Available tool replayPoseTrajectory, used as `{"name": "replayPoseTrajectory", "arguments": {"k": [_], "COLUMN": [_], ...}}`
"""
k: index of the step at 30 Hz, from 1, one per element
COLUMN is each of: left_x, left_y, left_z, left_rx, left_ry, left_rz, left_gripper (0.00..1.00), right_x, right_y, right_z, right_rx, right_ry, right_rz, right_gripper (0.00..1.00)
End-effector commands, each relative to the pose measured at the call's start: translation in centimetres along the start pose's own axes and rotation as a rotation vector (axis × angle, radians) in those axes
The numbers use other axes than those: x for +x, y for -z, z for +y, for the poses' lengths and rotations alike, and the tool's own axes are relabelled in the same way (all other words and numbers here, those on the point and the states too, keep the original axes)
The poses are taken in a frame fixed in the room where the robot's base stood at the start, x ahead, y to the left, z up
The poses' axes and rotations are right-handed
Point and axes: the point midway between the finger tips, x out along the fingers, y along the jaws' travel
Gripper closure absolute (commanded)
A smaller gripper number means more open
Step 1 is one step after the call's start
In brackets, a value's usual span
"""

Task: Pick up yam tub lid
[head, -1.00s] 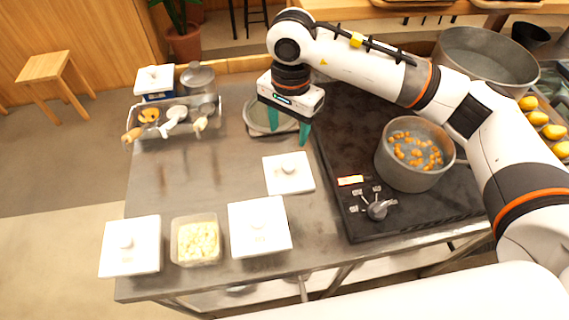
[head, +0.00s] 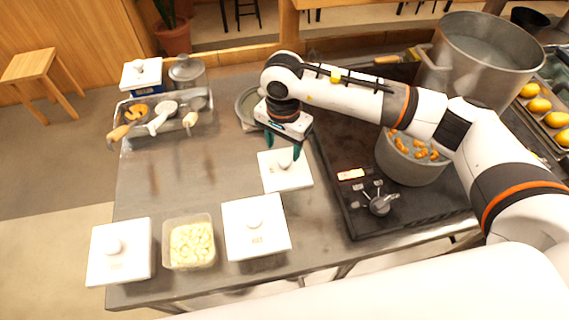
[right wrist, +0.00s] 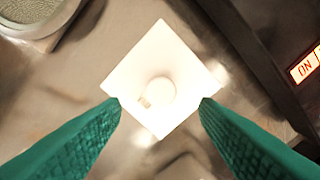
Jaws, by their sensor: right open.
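A white square lid with a round knob (head: 272,181) lies on the metal counter, left of the black stove. My right gripper (head: 283,146) is open just above it, with green fingers pointing down. In the right wrist view the lid (right wrist: 160,52) shows between and beyond the open fingertips (right wrist: 159,103), its knob centred and nothing held. An open clear tub (head: 189,243) of pale cubes stands at the front. White lids sit on its left (head: 121,262) and right (head: 256,240). Their labels are too small to read. My left gripper is not in view.
A dark stove (head: 345,205) carries a pot (head: 410,172) with orange pieces. A large pot (head: 480,65) stands behind. A rack with wooden-handled scoops (head: 165,128) is at the back left. A round sieve-like dish (head: 243,103) lies behind the gripper. The counter's left middle is clear.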

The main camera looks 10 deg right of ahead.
Motion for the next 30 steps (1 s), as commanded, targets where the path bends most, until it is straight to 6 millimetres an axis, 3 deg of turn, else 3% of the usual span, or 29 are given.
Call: {"name": "replayPoseTrajectory", "arguments": {"k": [6, 9, 19, 27, 30], "left_x": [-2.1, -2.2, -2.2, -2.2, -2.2], "left_y": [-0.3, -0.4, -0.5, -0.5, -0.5], "left_z": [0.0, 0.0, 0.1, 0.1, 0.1], "left_rx": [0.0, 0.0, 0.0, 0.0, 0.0], "left_ry": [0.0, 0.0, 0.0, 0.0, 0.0], "left_rz": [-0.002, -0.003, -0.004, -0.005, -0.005], "left_gripper": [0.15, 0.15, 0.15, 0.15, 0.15], "right_x": [2.8, 4.2, 5.0, 5.0, 4.9], "right_y": [-0.3, -0.3, -0.4, -0.4, -0.4], "right_z": [-0.2, -0.1, -0.1, -0.1, -0.1], "right_rx": [0.002, 0.0, 0.0, 0.0, 0.0], "right_ry": [0.005, 0.003, 0.001, 0.001, 0.001], "right_rz": [0.004, 0.003, 0.0, 0.001, 0.0], "right_gripper": [0.44, 0.44, 0.46, 0.9, 0.93]}}
